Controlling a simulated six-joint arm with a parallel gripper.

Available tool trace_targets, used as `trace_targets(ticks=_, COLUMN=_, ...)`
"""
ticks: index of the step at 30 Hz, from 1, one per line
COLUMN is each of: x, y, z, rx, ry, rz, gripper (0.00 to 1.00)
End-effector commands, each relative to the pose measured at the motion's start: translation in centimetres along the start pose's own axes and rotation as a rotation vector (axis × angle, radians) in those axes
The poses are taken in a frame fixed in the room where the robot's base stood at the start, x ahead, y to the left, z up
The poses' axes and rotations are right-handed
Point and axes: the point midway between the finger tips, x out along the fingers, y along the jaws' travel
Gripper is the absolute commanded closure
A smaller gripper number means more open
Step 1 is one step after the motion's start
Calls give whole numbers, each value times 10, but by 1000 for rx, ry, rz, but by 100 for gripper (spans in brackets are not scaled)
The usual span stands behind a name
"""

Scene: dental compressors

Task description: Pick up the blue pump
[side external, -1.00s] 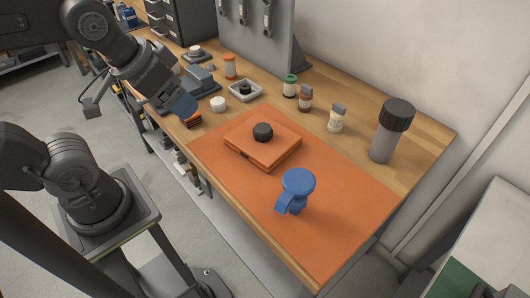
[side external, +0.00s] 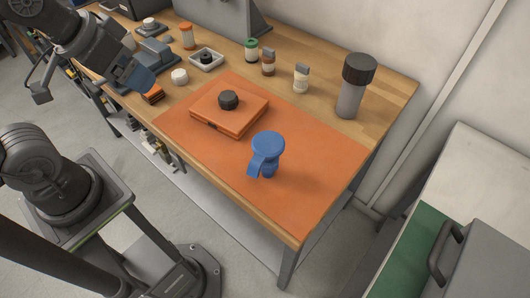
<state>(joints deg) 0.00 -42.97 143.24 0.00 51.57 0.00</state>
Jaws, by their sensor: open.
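The blue pump (side external: 268,146) stands on the orange mat (side external: 300,190), towards its front right part. It has a round, wide top and a flat lever-like part slanting down on its left side. My gripper (side external: 143,82) is at the far left end of the bench, well away from the pump. It is open and appears empty; its fingers are small and hard to make out from this side. Nothing hides the pump.
An orange case (side external: 228,112) with a black knob (side external: 228,99) lies behind the pump. A tall grey cylinder with a black cap (side external: 350,98) stands at the right back. The mat around the pump is clear.

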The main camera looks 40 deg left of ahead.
Motion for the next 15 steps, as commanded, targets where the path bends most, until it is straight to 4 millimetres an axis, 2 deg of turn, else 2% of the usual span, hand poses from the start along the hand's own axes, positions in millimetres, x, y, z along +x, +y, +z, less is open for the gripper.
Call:
trace_targets(ticks=1, x=0, y=0, z=0, rx=0, ry=0, rz=0, gripper=14)
trace_targets(ticks=5, x=0, y=0, z=0, rx=0, ry=0, rz=0, gripper=2)
trace_targets(ticks=11, x=0, y=0, z=0, rx=2, ry=0, rz=0, gripper=2)
trace_targets(ticks=15, x=0, y=6, z=-8, rx=104, ry=-30, rz=4, gripper=2)
